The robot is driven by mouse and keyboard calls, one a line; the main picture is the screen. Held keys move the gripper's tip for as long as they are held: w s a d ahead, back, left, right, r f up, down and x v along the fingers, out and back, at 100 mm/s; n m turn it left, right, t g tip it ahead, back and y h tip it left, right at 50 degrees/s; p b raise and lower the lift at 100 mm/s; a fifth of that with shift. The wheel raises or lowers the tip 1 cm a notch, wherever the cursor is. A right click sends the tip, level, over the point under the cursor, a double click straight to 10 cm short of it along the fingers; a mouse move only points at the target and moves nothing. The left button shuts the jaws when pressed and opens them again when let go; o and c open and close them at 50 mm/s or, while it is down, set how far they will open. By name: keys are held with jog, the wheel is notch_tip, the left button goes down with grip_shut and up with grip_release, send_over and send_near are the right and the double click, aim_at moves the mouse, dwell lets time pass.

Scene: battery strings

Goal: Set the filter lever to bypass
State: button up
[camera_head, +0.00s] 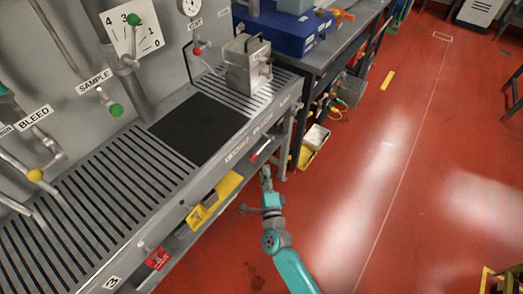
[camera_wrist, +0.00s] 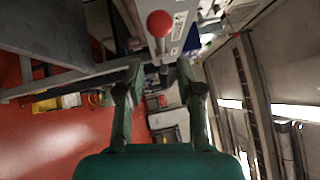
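A lever with a red ball knob (camera_wrist: 159,24) shows at the top of the wrist view, on a grey panel beside a small label (camera_wrist: 178,26) too small to read. In the head view a small lever with a red end (camera_head: 255,156) is on the bench's front edge, just above my gripper (camera_head: 266,174); it seems to be the same lever. I cannot tell its setting. In the wrist view my gripper (camera_wrist: 160,72) is open, with nothing between its fingers. The knob appears beyond the fingertips, apart from them.
The slatted bench (camera_head: 95,190) carries a black mat (camera_head: 198,128) and a metal box (camera_head: 247,65). Sample and bleed valves stand at its back. A red tag (camera_head: 158,258) and a yellow item (camera_head: 215,196) are along its front. The red floor (camera_head: 400,180) is mostly clear.

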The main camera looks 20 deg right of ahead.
aim_at(261, 149)
jog(key=x, duration=1)
grip_shut()
